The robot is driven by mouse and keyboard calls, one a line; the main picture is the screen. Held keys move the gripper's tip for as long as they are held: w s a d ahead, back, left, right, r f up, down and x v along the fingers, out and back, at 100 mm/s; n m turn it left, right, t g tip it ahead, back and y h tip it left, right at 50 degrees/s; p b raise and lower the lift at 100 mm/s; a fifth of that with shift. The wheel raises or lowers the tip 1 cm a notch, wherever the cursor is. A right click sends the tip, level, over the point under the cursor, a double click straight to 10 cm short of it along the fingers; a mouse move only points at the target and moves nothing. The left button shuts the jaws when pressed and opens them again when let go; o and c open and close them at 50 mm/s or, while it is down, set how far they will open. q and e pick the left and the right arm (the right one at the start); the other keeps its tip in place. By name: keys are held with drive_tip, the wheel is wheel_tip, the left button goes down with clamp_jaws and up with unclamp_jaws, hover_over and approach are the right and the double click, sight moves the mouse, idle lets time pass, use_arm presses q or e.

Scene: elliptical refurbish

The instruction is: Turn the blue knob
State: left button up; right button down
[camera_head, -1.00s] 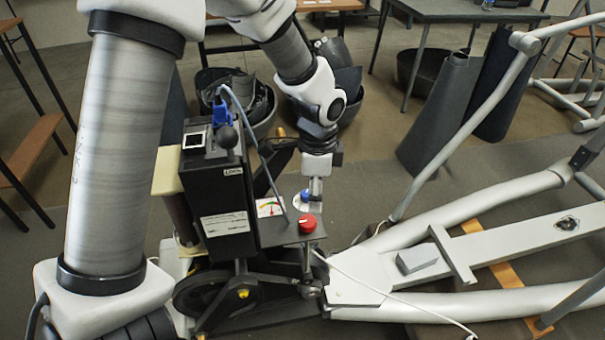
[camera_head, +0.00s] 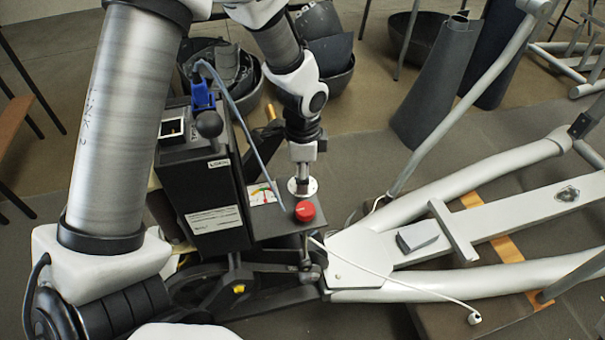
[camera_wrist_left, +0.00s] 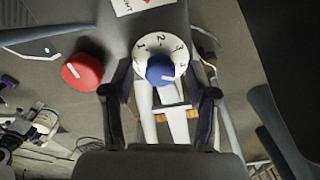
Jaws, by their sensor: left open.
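The blue knob (camera_wrist_left: 160,70) sits on a white numbered dial (camera_wrist_left: 150,47) in the left wrist view. My left gripper (camera_head: 301,178) points down over the dial, with its open fingers on either side of the knob in the wrist view. I cannot tell whether they touch it. In the head view the gripper hides the blue knob, and only the dial's white rim (camera_head: 311,187) shows. The dial is on a dark panel beside a black box (camera_head: 205,185). My right gripper is not in view.
A red knob (camera_head: 305,211) sits close in front of the dial; it also shows in the wrist view (camera_wrist_left: 82,71). A grey-blue cable (camera_head: 240,115) arches beside the arm. A white frame (camera_head: 440,215) stretches right. Dark bins (camera_head: 325,60) stand behind.

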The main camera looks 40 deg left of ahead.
use_arm(q)
clamp_jaws()
